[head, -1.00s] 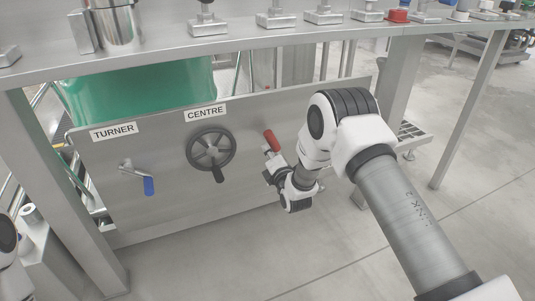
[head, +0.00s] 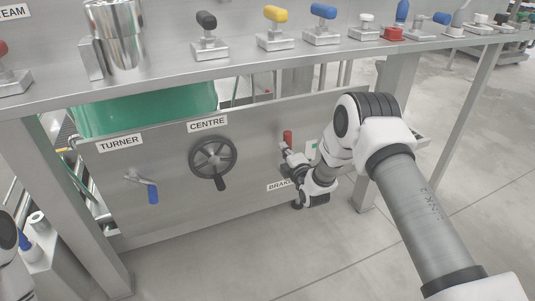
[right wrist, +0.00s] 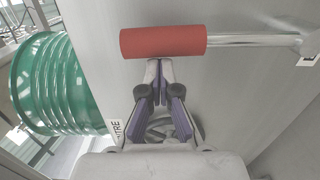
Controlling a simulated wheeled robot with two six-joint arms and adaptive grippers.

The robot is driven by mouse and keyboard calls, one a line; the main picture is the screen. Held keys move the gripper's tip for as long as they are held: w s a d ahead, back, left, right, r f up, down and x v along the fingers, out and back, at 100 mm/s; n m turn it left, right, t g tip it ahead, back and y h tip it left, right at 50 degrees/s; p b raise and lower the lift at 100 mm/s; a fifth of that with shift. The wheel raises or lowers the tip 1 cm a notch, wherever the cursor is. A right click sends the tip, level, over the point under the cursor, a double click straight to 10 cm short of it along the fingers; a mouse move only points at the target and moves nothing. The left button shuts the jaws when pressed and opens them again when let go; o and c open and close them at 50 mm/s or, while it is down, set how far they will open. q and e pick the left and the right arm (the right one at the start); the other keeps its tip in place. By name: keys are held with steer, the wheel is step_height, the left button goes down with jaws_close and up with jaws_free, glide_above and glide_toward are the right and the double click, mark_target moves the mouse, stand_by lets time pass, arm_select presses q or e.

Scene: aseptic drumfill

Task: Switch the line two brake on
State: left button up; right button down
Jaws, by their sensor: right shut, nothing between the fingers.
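The brake lever has a red grip (head: 288,137) that stands nearly upright at the right of the steel panel. A partly covered label (head: 279,187) reading "BRAKE" is below it. My right gripper (head: 286,152) is shut and empty, just under the red grip. In the right wrist view the red grip (right wrist: 162,42) lies across the picture on a bright metal rod (right wrist: 255,40). The fingertips (right wrist: 159,64) meet at its edge; I cannot tell if they touch. The lever's pivot is hidden behind my right gripper and wrist. My left gripper is out of view.
The panel (head: 255,170) also carries a black handwheel (head: 213,158) under "CENTRE" and a blue-tipped lever (head: 152,193) under "TURNER". A green drum (head: 150,110) is behind. Open floor lies below right.

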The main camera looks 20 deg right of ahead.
arm_select(q)
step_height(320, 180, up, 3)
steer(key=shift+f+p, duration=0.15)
steer(key=shift+p, duration=0.9)
arm_select(e)
steer(key=d+m, duration=0.4)
steer(key=d, duration=0.4)
steer(key=shift+d+m, duration=0.15)
steer(key=shift+m, duration=0.15)
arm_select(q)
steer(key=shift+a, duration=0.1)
